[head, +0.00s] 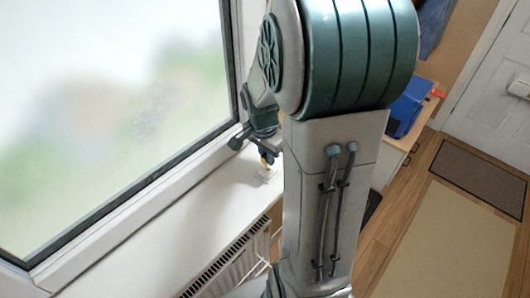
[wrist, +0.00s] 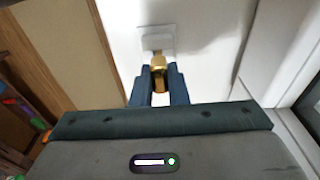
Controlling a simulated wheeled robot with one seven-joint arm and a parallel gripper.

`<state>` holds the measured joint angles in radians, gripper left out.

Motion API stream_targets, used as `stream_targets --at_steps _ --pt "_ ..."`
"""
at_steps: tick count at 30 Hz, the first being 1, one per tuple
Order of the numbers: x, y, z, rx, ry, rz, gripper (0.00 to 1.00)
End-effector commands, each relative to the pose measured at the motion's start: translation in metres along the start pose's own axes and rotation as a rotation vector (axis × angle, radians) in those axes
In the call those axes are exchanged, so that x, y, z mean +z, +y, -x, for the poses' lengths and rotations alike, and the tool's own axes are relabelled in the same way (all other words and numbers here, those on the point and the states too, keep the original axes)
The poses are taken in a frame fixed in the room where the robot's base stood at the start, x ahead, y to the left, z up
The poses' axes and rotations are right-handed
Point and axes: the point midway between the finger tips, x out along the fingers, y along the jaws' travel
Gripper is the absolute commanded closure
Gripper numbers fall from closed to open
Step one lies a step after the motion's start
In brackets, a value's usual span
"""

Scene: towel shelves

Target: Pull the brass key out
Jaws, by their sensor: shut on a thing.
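The brass key (wrist: 158,64) shows in the wrist view between the fingertips of my gripper (wrist: 159,85). The gripper is shut on it. Just beyond the key is a small white block (wrist: 158,38) on a white surface. I cannot tell how far the key sits in that block. In the head view my gripper (head: 266,157) is low over the white window sill, partly behind my arm. The white block (head: 267,174) shows just below it, and a small gold spot of the key is at the fingertips.
A large window (head: 110,110) with a dark frame stands left of the gripper. A radiator (head: 235,262) is below the sill (head: 190,215). A cabinet with a blue thing (head: 409,106) on it is behind my arm. Wood floor, mats and a white door are at the right.

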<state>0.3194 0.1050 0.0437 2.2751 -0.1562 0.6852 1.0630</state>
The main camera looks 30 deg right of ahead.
Motion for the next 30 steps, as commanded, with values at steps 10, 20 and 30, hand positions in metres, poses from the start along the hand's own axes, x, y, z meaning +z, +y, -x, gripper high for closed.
stream_targets --at_steps 10,20,30 --pt "-0.005 0.0 0.019 0.001 -0.001 -0.002 1.0" --pt "-0.004 0.0 0.029 0.0 0.0 -0.001 1.0" --pt "-0.005 0.0 0.033 0.0 0.001 -0.001 1.0"
